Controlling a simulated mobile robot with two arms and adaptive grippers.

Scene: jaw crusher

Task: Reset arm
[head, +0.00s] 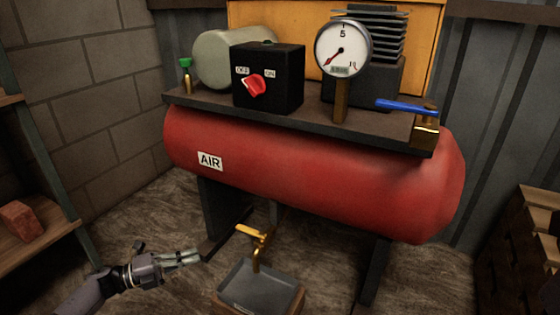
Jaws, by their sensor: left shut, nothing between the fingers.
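My left gripper (182,258) is at the lower left of the head view, its arm coming in from the bottom left corner. Its fingers are together and empty, pointing right. It is low, in front of a leg of the red air tank and left of a brass drain tap (256,240); it appears apart from both. My right gripper is not in the picture.
The red tank (310,175) labelled AIR carries a black switch box (268,78) with a red knob, a gauge (342,48) and a blue-handled valve (407,106). A grey tray (262,287) stands under the tap. Shelves with a brick (21,221) are left; a wooden rack (520,260) is right.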

